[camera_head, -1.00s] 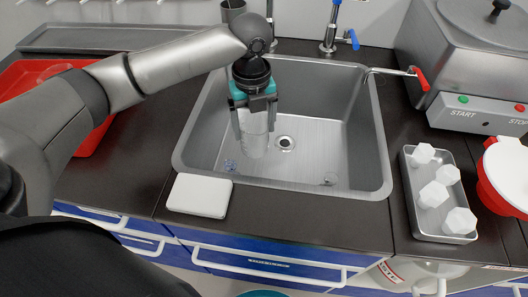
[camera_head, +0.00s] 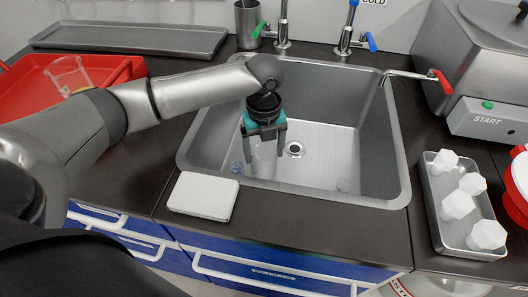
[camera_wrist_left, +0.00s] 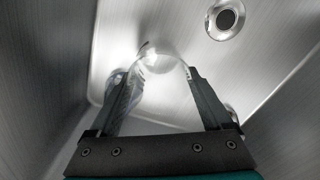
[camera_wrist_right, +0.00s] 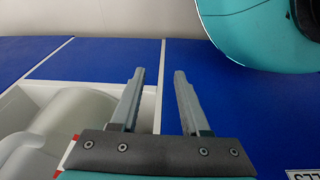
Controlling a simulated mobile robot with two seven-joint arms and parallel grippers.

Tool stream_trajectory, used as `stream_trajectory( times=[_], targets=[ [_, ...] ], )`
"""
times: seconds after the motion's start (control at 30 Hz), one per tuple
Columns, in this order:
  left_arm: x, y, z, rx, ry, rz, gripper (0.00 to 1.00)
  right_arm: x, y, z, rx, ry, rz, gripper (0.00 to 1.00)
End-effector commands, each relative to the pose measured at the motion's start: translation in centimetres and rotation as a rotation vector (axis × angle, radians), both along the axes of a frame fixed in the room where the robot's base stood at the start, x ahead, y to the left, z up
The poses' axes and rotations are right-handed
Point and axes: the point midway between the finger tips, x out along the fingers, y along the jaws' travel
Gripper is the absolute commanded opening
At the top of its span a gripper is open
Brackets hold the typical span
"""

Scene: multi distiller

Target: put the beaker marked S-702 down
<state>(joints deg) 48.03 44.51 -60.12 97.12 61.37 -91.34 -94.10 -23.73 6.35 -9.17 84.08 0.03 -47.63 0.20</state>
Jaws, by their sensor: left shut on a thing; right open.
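My left gripper (camera_head: 264,148) is inside the sink (camera_head: 330,125), pointing down. It is shut on a clear glass beaker (camera_head: 264,163), which hangs between its fingers low in the basin, left of the drain. The beaker also shows in the left wrist view (camera_wrist_left: 160,60). I cannot read its mark, nor tell whether its base touches the sink floor. My right gripper (camera_wrist_right: 159,85) is open and empty in the right wrist view, before blue drawer fronts.
Another clear beaker (camera_head: 68,76) stands in a red tray (camera_head: 125,68) at the left. Small glass pieces (camera_head: 236,168) lie on the sink floor. A white box (camera_head: 203,195) sits at the front rim. A metal tray (camera_head: 465,235) with white pieces is at the right. Taps (camera_head: 283,30) rise behind.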

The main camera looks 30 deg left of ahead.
Motion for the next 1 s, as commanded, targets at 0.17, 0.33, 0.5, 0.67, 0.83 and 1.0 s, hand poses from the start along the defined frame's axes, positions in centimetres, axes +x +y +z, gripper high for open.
stream_trajectory(
  times=[0.17,0.33,0.5,0.67,0.83,1.0],
  targets=[
    [0.03,-0.02,-0.14,-0.001,-0.001,0.0,0.14,0.04,0.07,0.17,0.001,0.001,-0.001,0.46],
    [0.02,-0.01,-0.15,-0.001,-0.001,0.0,0.14,0.03,0.05,0.17,0.001,0.0,-0.001,0.46],
    [0.02,-0.01,-0.43,0.0,0.0,0.001,0.9,-0.09,-0.02,-0.04,0.0,0.002,-0.001,0.46],
    [0.01,0.0,-0.43,0.0,0.0,0.0,1.0,-0.09,-0.02,-0.04,0.0,0.002,-0.001,0.46],
    [0.02,0.01,-0.4,0.0,0.0,0.001,1.0,-0.08,-0.02,-0.05,0.0,0.001,-0.001,0.46],
    [0.02,0.03,0.28,0.001,-0.001,0.001,1.0,0.13,0.05,0.32,0.001,-0.004,0.0,0.46]
  ],
)
